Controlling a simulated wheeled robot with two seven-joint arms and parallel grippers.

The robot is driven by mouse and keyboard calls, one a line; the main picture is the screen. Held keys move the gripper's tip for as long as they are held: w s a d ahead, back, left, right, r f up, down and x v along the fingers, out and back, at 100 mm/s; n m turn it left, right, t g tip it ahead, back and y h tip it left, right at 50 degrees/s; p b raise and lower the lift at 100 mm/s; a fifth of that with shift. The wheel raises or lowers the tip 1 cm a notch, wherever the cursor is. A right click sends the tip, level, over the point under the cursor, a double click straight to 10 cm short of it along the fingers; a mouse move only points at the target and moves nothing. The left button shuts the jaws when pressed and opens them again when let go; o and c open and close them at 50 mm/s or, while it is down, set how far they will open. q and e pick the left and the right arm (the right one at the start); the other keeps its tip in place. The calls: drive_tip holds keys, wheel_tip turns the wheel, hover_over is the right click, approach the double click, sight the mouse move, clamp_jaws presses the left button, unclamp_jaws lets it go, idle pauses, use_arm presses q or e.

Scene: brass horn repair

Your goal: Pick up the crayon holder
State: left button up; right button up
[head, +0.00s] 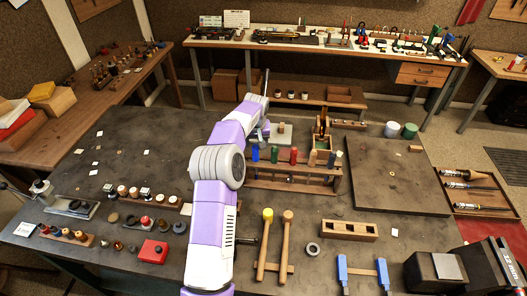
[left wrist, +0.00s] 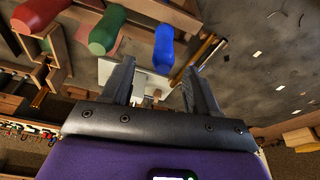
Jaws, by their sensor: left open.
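My left gripper (head: 263,131) is beyond the back left of a wooden rack (head: 290,180) of coloured handles, its jaws partly hidden by my own arm. In the left wrist view its two fingers (left wrist: 160,70) are apart, with nothing held between them. A thin brass-coloured rod (left wrist: 203,50) shows beside the blue handle (left wrist: 165,48), close to one fingertip. It may be the crayon holder, but I cannot tell surely. In the head view my arm covers that place. My right gripper is not in view.
Green (left wrist: 105,32) and red (left wrist: 42,12) handles stand in line with the blue one. A pale block (head: 284,129) lies behind the rack. Two mallets (head: 267,240) lie in front. A dark mat (head: 395,178) at right is largely clear.

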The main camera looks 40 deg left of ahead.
sight(256, 152)
use_arm(q)
drive_tip(key=x, duration=0.3)
drive_tip(key=p+x, duration=0.1)
drive_tip(key=x, duration=0.3)
drive_tip(key=shift+s+f, duration=0.15)
drive_tip(key=shift+f, duration=0.15)
drive_tip(key=shift+s+r, duration=0.1)
drive_tip(key=shift+s, duration=0.05)
clamp_jaws()
